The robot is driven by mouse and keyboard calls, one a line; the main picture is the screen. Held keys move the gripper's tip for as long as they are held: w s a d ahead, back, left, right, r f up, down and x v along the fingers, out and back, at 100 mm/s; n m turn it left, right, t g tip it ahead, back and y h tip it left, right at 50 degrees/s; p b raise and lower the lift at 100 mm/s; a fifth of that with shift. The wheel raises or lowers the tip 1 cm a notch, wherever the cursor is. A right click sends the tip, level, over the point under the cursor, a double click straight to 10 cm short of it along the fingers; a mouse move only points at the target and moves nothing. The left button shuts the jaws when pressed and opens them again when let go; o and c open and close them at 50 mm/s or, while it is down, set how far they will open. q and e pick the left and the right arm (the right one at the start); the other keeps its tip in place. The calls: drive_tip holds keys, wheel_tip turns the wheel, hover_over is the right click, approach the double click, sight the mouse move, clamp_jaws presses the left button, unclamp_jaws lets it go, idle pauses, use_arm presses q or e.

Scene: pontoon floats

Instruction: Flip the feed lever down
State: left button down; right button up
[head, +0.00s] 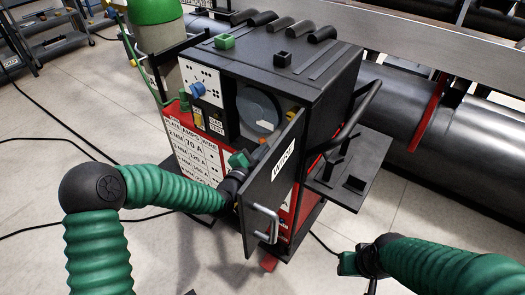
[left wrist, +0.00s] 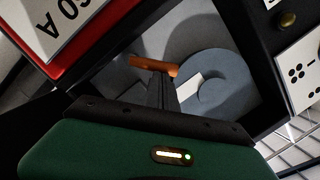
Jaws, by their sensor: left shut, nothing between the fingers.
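The feeder cabinet (head: 310,70) stands open at the front, with its black door (head: 272,185) swung out. An orange lever (left wrist: 153,66) shows inside the cabinet in the left wrist view, lying roughly across the picture in front of the grey spool (left wrist: 222,82). My left gripper (head: 250,153) reaches into the opening beside the door. In the left wrist view its fingers (left wrist: 160,82) are shut and empty, their tips overlapping the lever; I cannot tell whether they touch it. My right gripper (head: 360,274) is low at the right, away from the cabinet, its fingers unclear.
The door with its metal handle (head: 265,224) stands close to my left gripper. A black side shelf (head: 350,182) juts out at the cabinet's right. A green-topped gas cylinder (head: 155,30) stands behind. Cables lie on the floor, and large grey pipes (head: 470,125) are at the right.

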use_arm(q)
drive_tip(key=shift+w+a, duration=0.1)
idle(0.5)
drive_tip(key=a+f+n, duration=0.1)
drive_tip(key=n, duration=0.1)
drive_tip(key=w+a+n+g+h+p, duration=0.1)
drive_tip(key=n, duration=0.2)
drive_tip(key=f+n, duration=0.1)
drive_tip(key=n, duration=0.1)
drive_tip(key=shift+w+a+f+n+g+h, duration=0.3)
drive_tip(key=shift+a+f+n, duration=0.05)
drive_tip(key=shift+a+n, duration=0.05)
drive_tip(key=shift+r+p, duration=0.1)
drive_tip(key=shift+p, duration=0.2)
